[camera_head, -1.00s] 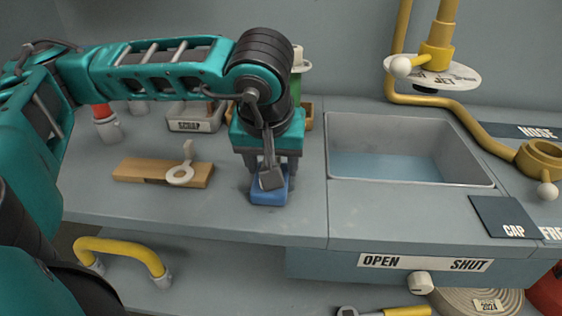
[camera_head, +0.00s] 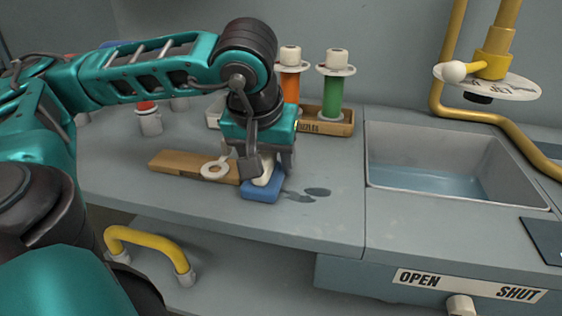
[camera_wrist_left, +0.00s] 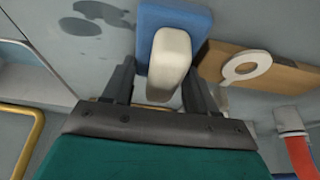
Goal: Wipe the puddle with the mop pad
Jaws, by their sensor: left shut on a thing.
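The mop pad is a blue block (camera_head: 262,192) with a cream grip on top. It sits on the grey counter just left of the puddle. The puddle (camera_head: 317,191) shows as dark wet patches to the right of the pad, and it also shows in the left wrist view (camera_wrist_left: 98,18). My left gripper (camera_head: 266,165) points down and is shut on the pad's cream handle (camera_wrist_left: 170,60), with a finger on each side in the left wrist view. My right gripper is not in view.
A wooden board (camera_head: 190,165) with a white ring (camera_head: 215,169) lies close left of the pad. A tray (camera_head: 335,126) with orange and green spools stands behind. A sink basin (camera_head: 440,170) is to the right. The counter's front edge is near.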

